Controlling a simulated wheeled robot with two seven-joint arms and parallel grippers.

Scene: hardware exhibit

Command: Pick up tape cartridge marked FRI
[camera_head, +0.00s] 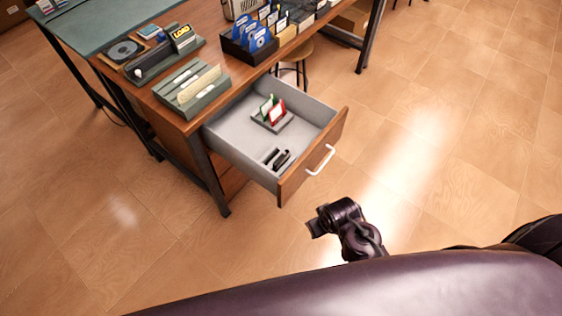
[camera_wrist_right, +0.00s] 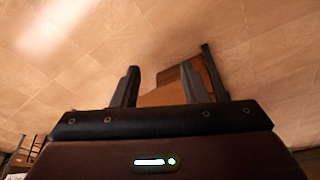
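No FRI mark can be read in either view, so I cannot tell which item is the tape cartridge. In the head view the open drawer (camera_head: 232,136) holds a small grey rack with a green-edged card (camera_head: 267,106) and a red-edged card (camera_head: 277,114) standing in it. A small black item (camera_head: 282,160) lies in a slotted holder near the drawer's front. My right gripper (camera_wrist_right: 160,78) is open and empty in the right wrist view, with floor and a brown wooden shape beyond its fingers. A dark part of my arm is below the drawer in the head view. I cannot make out my left gripper.
The wooden desk (camera_head: 213,48) carries a grey sorter (camera_head: 192,92), a tray with a disc and a LOAD box (camera_head: 182,37), and a black rack (camera_head: 235,50) of blue-marked sleeves. A stool (camera_head: 300,52) stands behind the drawer. The tiled floor (camera_head: 430,140) at right is clear.

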